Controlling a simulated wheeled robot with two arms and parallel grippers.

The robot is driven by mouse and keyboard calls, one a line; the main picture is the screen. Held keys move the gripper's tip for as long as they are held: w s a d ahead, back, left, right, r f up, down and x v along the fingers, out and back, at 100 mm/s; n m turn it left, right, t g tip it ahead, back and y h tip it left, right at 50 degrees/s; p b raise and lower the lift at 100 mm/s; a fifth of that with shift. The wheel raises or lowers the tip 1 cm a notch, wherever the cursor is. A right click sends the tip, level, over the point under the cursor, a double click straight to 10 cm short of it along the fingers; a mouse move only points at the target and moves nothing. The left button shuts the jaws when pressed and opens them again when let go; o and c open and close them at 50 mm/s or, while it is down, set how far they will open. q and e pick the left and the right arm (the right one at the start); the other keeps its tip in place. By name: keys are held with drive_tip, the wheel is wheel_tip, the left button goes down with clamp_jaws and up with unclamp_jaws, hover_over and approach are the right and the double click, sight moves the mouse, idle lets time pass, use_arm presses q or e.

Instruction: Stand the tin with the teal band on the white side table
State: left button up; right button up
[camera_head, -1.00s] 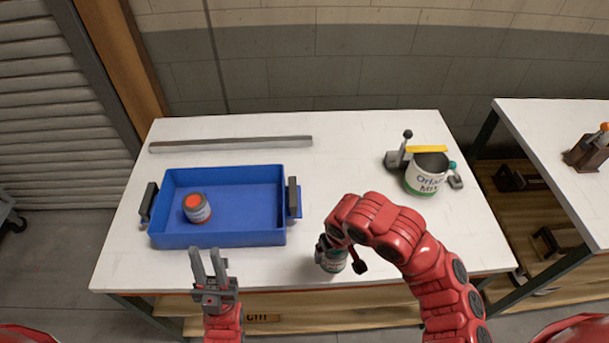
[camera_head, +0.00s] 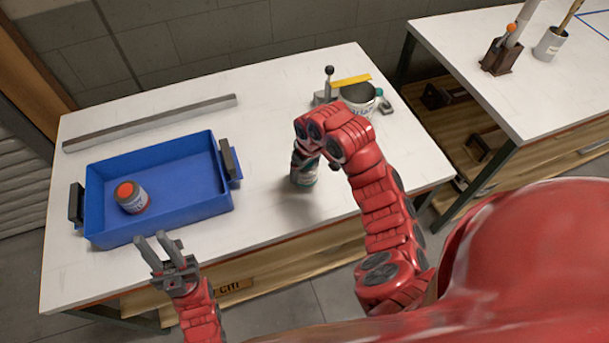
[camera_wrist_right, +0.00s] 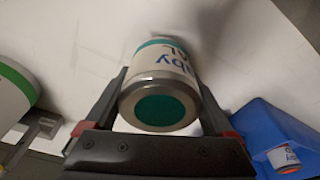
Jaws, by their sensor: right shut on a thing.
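The tin with the teal band (camera_wrist_right: 160,85) is between the fingers of my right gripper (camera_wrist_right: 165,100), which is shut on it; its teal lid patch faces the wrist camera. In the head view the tin (camera_head: 304,176) is mostly below my right wrist, over the front of the white bench. Whether its base touches the bench I cannot tell. My left gripper (camera_head: 160,250) is open and empty in front of the blue tray. The white side table (camera_head: 470,60) stands at the upper right, apart from the bench.
A blue tray (camera_head: 200,215) holds a tin with an orange lid patch (camera_head: 131,198). A grey bar (camera_head: 150,122) lies behind it. A white pot (camera_head: 358,97) stands in a clamp with a yellow bar (camera_head: 351,80). The side table carries a brown holder (camera_head: 499,58) and a grey cup (camera_head: 549,44).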

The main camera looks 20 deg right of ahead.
wheel_tip(320, 180, down, 2)
drive_tip(key=shift+s+f+p, duration=0.1)
drive_tip(key=shift+p, duration=0.5)
drive_tip(key=shift+f, duration=0.55)
drive_tip(key=shift+f, duration=0.1)
